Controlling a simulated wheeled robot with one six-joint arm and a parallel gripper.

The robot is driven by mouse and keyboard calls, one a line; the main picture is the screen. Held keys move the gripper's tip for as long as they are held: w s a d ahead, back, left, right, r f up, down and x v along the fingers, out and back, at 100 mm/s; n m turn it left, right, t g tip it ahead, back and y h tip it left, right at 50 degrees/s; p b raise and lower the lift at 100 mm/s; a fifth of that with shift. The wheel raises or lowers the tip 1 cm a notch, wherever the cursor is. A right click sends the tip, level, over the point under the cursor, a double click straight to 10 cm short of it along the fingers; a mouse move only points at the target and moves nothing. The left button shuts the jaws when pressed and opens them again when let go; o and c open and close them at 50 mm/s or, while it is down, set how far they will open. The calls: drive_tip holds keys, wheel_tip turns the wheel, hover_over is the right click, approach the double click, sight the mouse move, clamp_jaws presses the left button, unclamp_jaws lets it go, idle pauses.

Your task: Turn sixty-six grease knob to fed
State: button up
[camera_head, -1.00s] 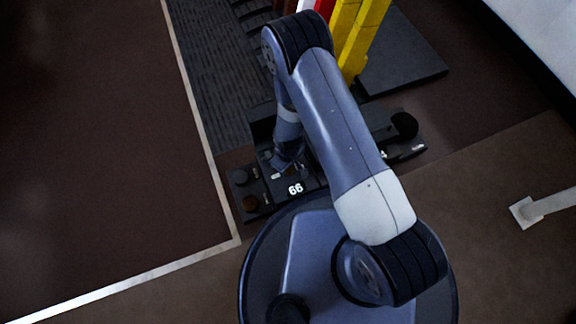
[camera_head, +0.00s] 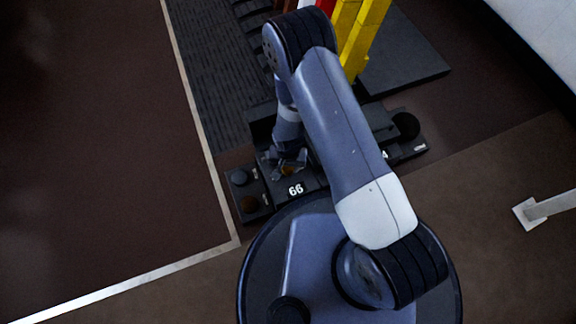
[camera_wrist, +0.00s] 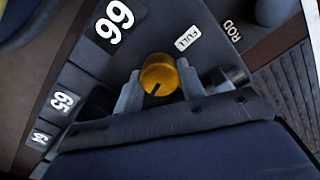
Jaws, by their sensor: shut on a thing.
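The amber grease knob (camera_wrist: 158,72) sits on the dark panel beside the white "66" plate (camera_wrist: 114,22) in the wrist view. A dark pointer line on the knob runs toward its lower edge in that view. My gripper (camera_wrist: 160,84) is shut on the knob, one finger on each side. A small label reading FULL (camera_wrist: 187,38) lies just beyond the knob; no label reading fed can be made out. In the head view the 66 plate (camera_head: 296,190) shows just below my gripper (camera_head: 288,167), and my arm covers part of the panel.
A ROD label (camera_wrist: 233,31) and a dark round knob (camera_wrist: 273,10) lie to the right in the wrist view. Yellow levers (camera_head: 358,40) stand behind my arm. Open floor lies left.

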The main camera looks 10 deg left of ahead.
drive_tip(key=shift+m, duration=1.6)
drive_tip(key=o, duration=1)
wheel_tip(320, 180, up, 11)
drive_tip(key=p, duration=0.4)
drive_tip(key=shift+f+p, duration=0.1)
drive_tip(key=shift+p, duration=0.25)
